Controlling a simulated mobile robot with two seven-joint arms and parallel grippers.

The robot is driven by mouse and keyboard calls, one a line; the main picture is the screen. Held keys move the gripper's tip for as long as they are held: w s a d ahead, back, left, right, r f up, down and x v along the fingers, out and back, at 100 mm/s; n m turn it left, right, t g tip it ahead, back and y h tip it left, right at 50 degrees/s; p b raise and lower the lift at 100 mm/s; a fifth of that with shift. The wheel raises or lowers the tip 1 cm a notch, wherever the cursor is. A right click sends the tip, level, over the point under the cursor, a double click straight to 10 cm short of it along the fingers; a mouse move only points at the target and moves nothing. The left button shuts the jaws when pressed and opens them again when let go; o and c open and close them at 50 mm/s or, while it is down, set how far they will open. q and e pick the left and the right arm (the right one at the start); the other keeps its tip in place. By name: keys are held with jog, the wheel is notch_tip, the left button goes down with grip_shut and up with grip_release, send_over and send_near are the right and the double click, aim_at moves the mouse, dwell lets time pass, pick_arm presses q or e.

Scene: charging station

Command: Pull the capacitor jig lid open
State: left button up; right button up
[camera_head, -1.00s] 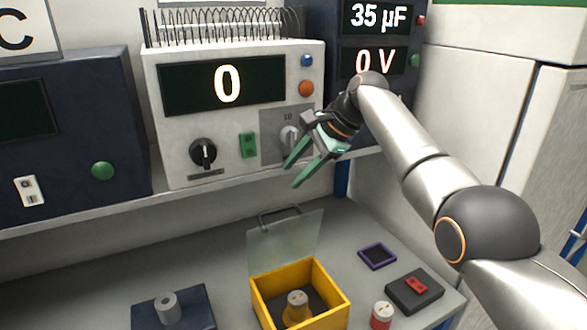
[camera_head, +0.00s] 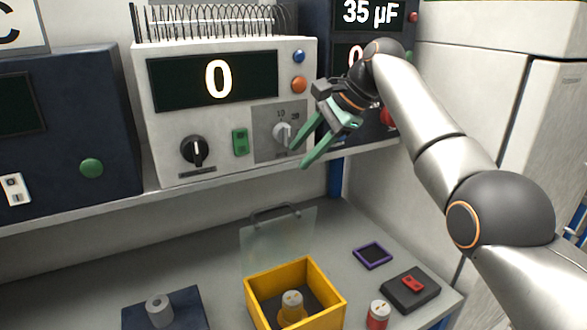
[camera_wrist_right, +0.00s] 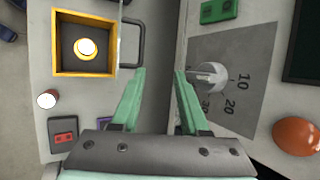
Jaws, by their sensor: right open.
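The capacitor jig is a yellow open box (camera_head: 262,300) on the bench, with a capacitor (camera_head: 292,306) standing inside. Its clear lid (camera_head: 278,240) stands upright at the box's back edge, with a dark bar handle (camera_head: 275,212) on top. The right wrist view also shows the jig box (camera_wrist_right: 57,62) and the handle (camera_wrist_right: 137,43). My right gripper (camera_head: 298,158) is open and empty, above and right of the lid, in front of the selector knob on the white unit. In the right wrist view its fingers (camera_wrist_right: 158,75) are apart with nothing between them. My left gripper does not show.
The selector knob (camera_head: 282,133) is close to the right gripper's fingers. A red capacitor (camera_head: 377,315), a black box with red switch (camera_head: 411,289), a purple-edged pad (camera_head: 372,255) and a dark block with a grey post (camera_head: 160,310) are on the bench. The shelf edge (camera_head: 190,190) overhangs the bench.

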jog(key=v, duration=0.7)
jog(key=shift+d+r+p, duration=0.2)
jog(key=shift+r+p, duration=0.05)
jog(key=shift+p, duration=0.05)
